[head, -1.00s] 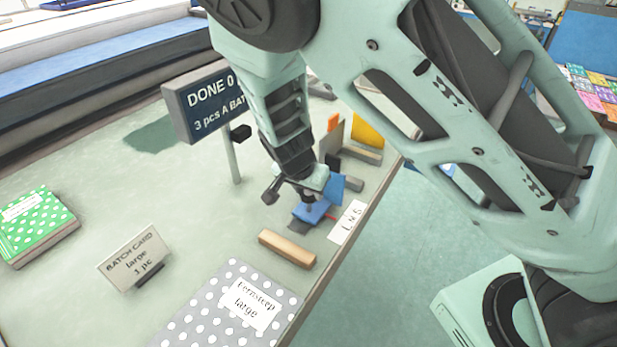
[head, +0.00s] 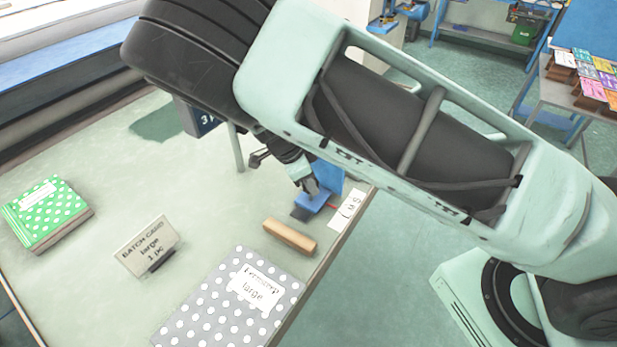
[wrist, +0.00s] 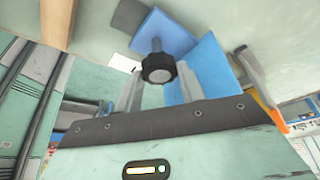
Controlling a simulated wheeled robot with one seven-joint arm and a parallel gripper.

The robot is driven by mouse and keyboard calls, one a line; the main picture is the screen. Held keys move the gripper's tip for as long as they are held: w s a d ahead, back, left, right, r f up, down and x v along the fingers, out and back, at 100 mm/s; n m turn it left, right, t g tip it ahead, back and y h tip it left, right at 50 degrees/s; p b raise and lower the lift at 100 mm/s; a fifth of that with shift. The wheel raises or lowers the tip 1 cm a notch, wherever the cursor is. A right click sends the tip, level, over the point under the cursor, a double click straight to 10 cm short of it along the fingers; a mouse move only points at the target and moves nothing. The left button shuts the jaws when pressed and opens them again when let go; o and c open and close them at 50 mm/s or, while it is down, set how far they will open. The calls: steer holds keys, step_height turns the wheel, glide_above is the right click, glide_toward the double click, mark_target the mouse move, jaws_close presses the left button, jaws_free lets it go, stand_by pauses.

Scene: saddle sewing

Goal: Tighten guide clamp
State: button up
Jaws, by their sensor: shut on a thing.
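The guide clamp is a blue angled piece (head: 329,178) with a flat blue foot, near the bench's right edge. In the wrist view, its blue parts (wrist: 165,32) surround a dark screw with a black ribbed knob (wrist: 158,68). My gripper (wrist: 160,85) has one finger on each side of the knob and is shut on it. In the head view, my gripper (head: 308,186) points down at the clamp, and my arm hides much of it. The screw's lower end is hard to make out.
A wooden bar (head: 290,237) and a white label (head: 347,208) lie close to the clamp. A grey dotted "large" booklet (head: 215,310), a batch card (head: 147,247) and a green dotted booklet (head: 45,212) are on the bench. My arm mostly hides a dark sign (head: 203,120).

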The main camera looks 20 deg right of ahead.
steer(key=shift+m, duration=0.3)
stand_by(0.4)
steer(key=o, duration=1)
steer(key=b+v, duration=0.5)
steer(key=v, duration=1.2)
steer(key=shift+w+r, duration=0.15)
steer(key=shift+r, duration=0.1)
steer(key=shift+f, duration=0.1)
